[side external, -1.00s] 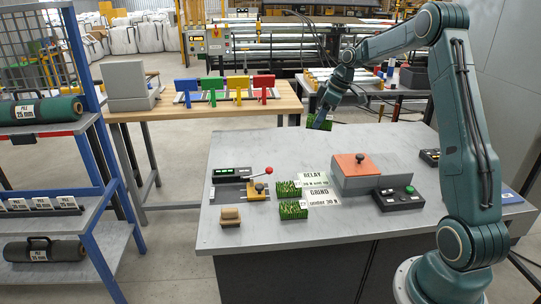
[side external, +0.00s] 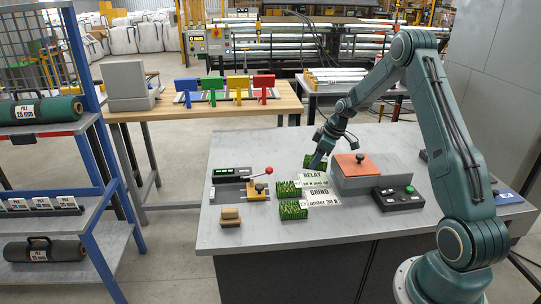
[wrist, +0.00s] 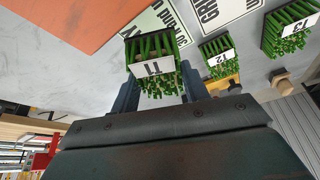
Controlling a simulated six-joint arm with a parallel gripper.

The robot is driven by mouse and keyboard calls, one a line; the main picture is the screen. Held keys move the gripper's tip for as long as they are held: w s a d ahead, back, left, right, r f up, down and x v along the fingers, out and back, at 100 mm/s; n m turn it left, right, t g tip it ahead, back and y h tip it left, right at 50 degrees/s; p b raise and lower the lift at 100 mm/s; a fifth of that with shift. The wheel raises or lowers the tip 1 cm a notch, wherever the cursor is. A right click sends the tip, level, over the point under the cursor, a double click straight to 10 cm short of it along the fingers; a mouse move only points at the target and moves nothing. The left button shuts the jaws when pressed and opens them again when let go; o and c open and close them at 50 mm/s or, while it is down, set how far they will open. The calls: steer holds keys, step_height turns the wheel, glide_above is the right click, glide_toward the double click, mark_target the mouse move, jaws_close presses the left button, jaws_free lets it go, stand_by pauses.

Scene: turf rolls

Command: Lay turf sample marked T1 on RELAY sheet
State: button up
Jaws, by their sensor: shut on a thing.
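The turf sample marked T1 (wrist: 152,66) is a green grass block with a white label, held between the fingers of my gripper (wrist: 158,92) in the wrist view. In the side view my gripper (side external: 317,160) is shut on T1 (side external: 308,161) by the far edge of the RELAY sheet (side external: 313,177). Whether T1 touches the sheet or hangs above it, I cannot tell.
Turf samples T2 (wrist: 217,56) and T3 (wrist: 290,30) stand left of the sheets in the side view. The GRIND sheet (side external: 322,197) lies nearer than RELAY. An orange-topped block (side external: 356,165) stands close on the right. A red-knobbed lever (side external: 268,171) is at left.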

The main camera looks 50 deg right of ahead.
mark_target(314, 179)
steer(key=shift+f, duration=0.35)
steer(key=shift+f, duration=0.15)
steer(key=shift+f, duration=2)
steer(key=shift+f, duration=0.1)
steer(key=o, duration=1)
steer(key=shift+o, duration=0.2)
steer(key=v, duration=1.2)
